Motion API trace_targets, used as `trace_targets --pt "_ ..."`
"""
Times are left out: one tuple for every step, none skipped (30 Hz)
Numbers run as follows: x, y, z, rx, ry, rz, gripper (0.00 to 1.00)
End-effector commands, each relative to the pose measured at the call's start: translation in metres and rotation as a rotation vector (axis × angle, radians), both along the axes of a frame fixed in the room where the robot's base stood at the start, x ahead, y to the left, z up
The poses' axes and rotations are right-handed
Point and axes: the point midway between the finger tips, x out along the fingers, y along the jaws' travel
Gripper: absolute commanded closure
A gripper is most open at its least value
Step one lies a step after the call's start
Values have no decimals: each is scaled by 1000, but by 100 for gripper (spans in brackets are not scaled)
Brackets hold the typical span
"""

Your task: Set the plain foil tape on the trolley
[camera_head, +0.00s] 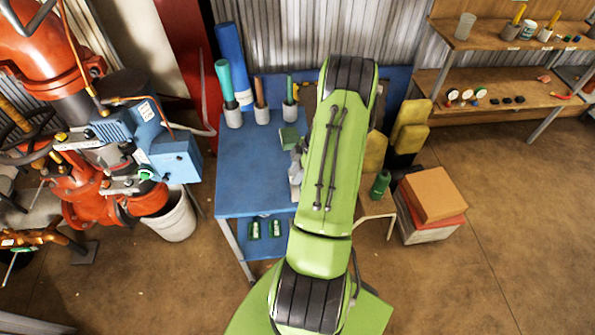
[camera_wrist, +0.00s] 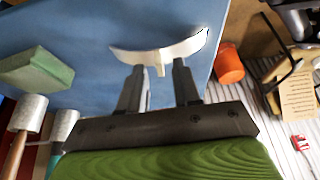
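A pale silver-grey curved piece (camera_wrist: 160,50) with a small tab lies just past my fingertips in the wrist view. It may be the plain foil tape; its full shape does not show. My gripper (camera_wrist: 158,78) has its two fingers apart, with the tab in line with the gap and no clear contact. The blue trolley top (camera_wrist: 90,30) lies behind the piece, and the trolley (camera_head: 243,185) stands mid-left in the head view. There my green arm reaches over its right side and hides part of it. Any gap between piece and trolley top cannot be told.
A green block (camera_head: 289,138) lies on the trolley, also in the wrist view (camera_wrist: 38,70). Grey cups with tools (camera_head: 262,115) line its back edge. An orange cup (camera_wrist: 229,65) stands past the edge. The trolley's front left top is clear. Stacked boxes (camera_head: 433,195) stand right.

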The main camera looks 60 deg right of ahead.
Motion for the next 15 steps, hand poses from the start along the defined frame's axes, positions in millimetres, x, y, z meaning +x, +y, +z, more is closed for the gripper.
trace_targets --pt "-1 -2 4 -2 0 -2 68" --pt "-2 -3 7 -2 -1 -2 68" --pt "-4 -5 14 -5 -1 -3 68" --pt "-6 -7 20 -5 -1 -3 68" --pt "-8 -9 27 -5 -2 -2 68" --pt "-11 -12 37 -7 -2 -3 68" --pt "-13 -14 45 -7 -1 -3 68" --pt "-16 -16 53 -8 -3 -2 68" --pt "-19 -19 63 -7 -2 -3 68" --pt "-21 -21 71 -6 -1 -3 68" --pt "-23 -22 78 -6 -3 -3 68" --pt "-26 -24 86 -6 -1 -2 68" --pt "-28 -26 91 -5 -2 -2 68" --pt "-29 -27 96 -4 -2 -2 68" --pt "-31 -28 102 -3 -2 -2 68"
